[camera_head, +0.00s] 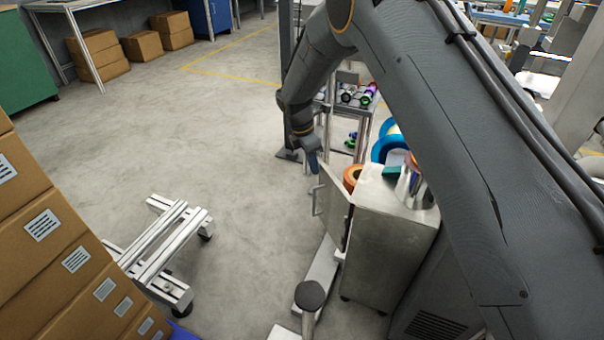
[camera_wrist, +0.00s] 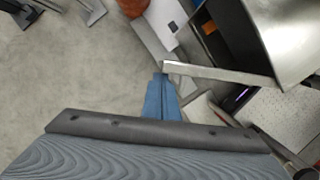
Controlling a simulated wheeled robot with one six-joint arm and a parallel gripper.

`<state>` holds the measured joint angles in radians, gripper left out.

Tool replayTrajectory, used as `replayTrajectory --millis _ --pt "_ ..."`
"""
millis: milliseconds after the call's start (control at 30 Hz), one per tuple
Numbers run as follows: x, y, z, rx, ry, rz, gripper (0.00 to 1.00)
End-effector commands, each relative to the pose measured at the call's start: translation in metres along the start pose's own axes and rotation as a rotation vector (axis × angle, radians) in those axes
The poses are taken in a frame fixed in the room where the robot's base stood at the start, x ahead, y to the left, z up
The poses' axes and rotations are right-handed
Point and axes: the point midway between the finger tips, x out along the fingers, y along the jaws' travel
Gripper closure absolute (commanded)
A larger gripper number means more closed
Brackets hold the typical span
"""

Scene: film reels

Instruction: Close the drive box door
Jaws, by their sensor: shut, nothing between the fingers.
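The drive box (camera_head: 385,245) is a grey metal cabinet standing on the floor at centre right in the head view. Its door (camera_head: 336,207) stands open, swung out to the left, with a bar handle (camera_head: 316,201) on it. In the wrist view the door (camera_wrist: 222,74) shows nearly edge-on as a pale metal strip. My gripper (camera_head: 313,162) has blue fingers, shut and empty, at the door's upper free edge. In the wrist view the fingertips (camera_wrist: 160,80) lie by the free end of the door; I cannot tell whether they touch.
An orange ring (camera_head: 352,178) and blue rings (camera_head: 388,146) stand behind the box. A shelf rack (camera_head: 350,125) stands behind my gripper. A low metal frame (camera_head: 160,245) and stacked cartons (camera_head: 50,240) are at left. The floor between is clear.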

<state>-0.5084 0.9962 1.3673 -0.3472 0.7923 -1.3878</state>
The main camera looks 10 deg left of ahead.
Motion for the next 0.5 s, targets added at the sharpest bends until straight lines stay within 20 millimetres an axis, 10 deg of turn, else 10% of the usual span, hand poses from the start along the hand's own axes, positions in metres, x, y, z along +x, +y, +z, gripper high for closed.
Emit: replayTrajectory --millis 500 --pt "0.023 -0.012 0.088 0.473 0.000 -0.119 1.00"
